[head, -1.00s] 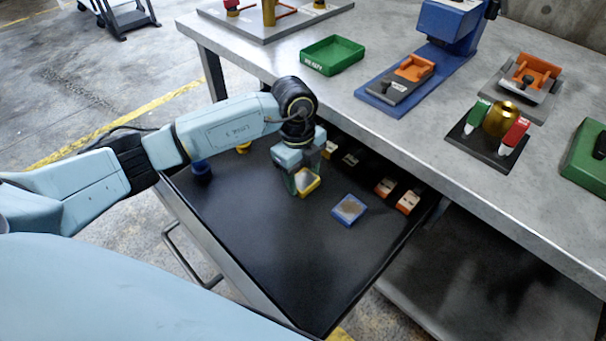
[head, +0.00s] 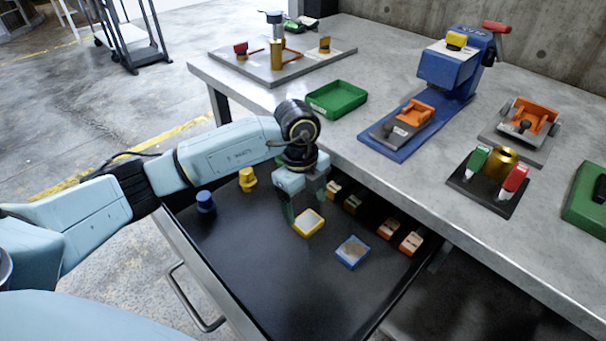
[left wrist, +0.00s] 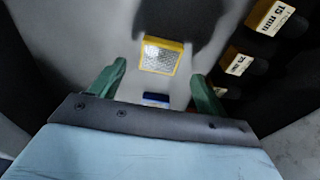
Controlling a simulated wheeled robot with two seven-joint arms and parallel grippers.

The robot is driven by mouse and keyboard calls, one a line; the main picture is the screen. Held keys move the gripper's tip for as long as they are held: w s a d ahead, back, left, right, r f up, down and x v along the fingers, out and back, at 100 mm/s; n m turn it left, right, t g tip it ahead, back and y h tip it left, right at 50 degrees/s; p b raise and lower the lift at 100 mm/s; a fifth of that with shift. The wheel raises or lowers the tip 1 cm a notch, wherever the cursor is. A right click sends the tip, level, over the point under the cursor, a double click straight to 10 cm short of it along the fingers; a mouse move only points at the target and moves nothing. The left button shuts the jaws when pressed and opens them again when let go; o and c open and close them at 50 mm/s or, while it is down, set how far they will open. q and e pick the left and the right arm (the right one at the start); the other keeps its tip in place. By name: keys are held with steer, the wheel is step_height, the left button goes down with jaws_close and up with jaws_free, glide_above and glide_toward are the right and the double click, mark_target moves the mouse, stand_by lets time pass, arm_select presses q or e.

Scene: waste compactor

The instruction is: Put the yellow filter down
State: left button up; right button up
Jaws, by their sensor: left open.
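The yellow filter (head: 309,223), a square yellow frame with a pale mesh face, lies flat on the black drawer floor (head: 290,290). In the left wrist view the yellow filter (left wrist: 161,56) shows beyond the fingers, apart from them. My left gripper (head: 306,203) is open and empty, just above and behind the filter in the head view. Its two green fingers (left wrist: 153,85) stand wide apart in the left wrist view. A blue filter (head: 353,252) lies to the right of the yellow one, and its edge (left wrist: 156,99) shows between the fingers. My right gripper is not in view.
The drawer also holds a blue knob (head: 205,202), a yellow knob (head: 247,180) and several orange and cream blocks (head: 411,243) along its back. The workbench (head: 400,190) overhangs behind. It carries a green tray (head: 336,99) and a blue press (head: 448,70).

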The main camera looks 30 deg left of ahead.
mark_target(303, 217)
arm_select(q)
step_height(303, 217, up, 8)
steer(key=p, duration=0.1)
steer(key=shift+w+a+f+p, duration=0.15)
steer(key=shift+a+f+p, duration=0.05)
steer(key=shift+a+p, duration=0.2)
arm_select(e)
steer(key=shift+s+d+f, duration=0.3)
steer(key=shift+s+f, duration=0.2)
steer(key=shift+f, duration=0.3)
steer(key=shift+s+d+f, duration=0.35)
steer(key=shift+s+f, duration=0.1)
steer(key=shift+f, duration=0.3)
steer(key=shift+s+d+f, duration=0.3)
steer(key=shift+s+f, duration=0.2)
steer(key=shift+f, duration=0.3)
